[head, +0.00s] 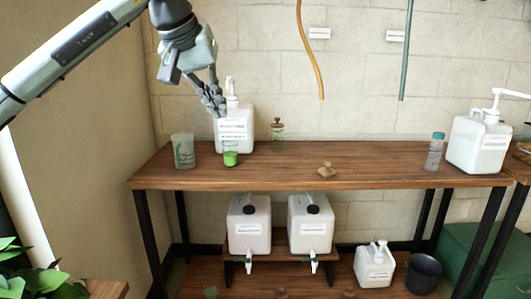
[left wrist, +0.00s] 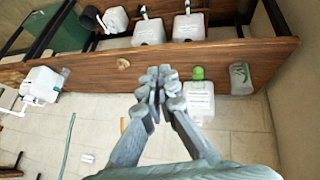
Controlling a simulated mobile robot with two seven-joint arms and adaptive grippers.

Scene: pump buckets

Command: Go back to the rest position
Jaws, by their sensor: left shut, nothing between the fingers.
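My left gripper (head: 214,101) comes in from the upper left in the head view. Its fingers are shut and empty, just in front of a white pump bucket (head: 234,128) at the left of the wooden table (head: 270,178). A glass with green liquid (head: 230,155) stands below the fingertips, apart from them. In the left wrist view the shut fingers (left wrist: 158,80) show in the middle, with the same pump bucket (left wrist: 199,102) to their right. My right gripper is not in view.
A clear cup (head: 183,152), a small corked jar (head: 277,130), a bottle (head: 434,153) and another pump bucket (head: 478,147) stand on the table. White canisters (head: 249,225) sit on the lower shelf. Hoses (head: 309,50) hang on the wall. The table's middle is mostly clear.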

